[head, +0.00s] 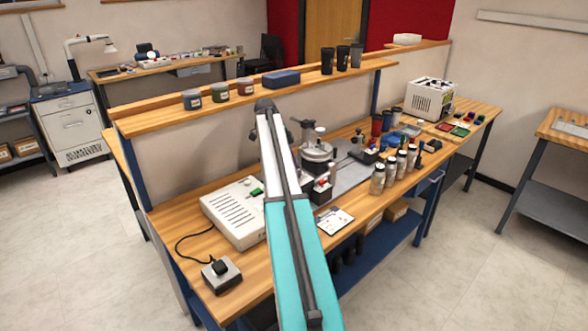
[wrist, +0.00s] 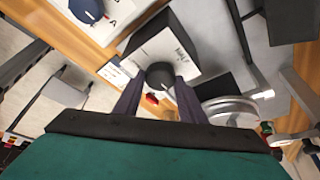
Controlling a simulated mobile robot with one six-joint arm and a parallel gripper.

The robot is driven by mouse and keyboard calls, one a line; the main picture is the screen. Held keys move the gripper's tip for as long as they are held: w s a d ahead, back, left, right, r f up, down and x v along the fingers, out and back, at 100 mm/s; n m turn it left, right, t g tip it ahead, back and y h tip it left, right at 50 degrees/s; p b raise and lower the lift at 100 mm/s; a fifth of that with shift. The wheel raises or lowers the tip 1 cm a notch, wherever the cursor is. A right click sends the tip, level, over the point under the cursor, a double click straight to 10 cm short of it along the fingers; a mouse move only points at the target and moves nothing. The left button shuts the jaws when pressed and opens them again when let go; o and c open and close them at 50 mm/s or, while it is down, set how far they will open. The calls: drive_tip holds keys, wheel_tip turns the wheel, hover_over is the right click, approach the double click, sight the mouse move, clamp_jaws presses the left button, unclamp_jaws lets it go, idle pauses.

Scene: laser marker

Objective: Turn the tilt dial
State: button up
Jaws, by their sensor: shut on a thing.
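The dark round dial (wrist: 160,74) is on the pale, lettered face of a dark box (wrist: 170,35) in the wrist view. Its lettering is too small to read surely, so I cannot confirm that it says tilt. My gripper (wrist: 161,84) has its two dark fingers on either side of the dial and is shut on it. A pale pointer line shows on the dial's cap. In the head view my teal and white arm covers the gripper and the dial.
A second, blue dial (wrist: 86,9) sits on a white panel at the upper left. A small red knob (wrist: 152,98) and a round silver plate (wrist: 232,109) are close to the fingers. A white box (head: 234,212) and several bottles (head: 392,172) stand on the bench.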

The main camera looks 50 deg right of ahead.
drive_tip(key=shift+f, duration=0.1)
drive_tip(key=o, duration=1)
drive_tip(key=b+v, duration=0.2)
drive_tip(key=v, duration=1.2)
drive_tip(key=shift+s+d, duration=0.1)
drive_tip(key=shift+s, duration=0.05)
wheel_tip(320, 180, up, 7)
drive_tip(key=p, duration=0.6)
drive_tip(key=shift+p, duration=0.35)
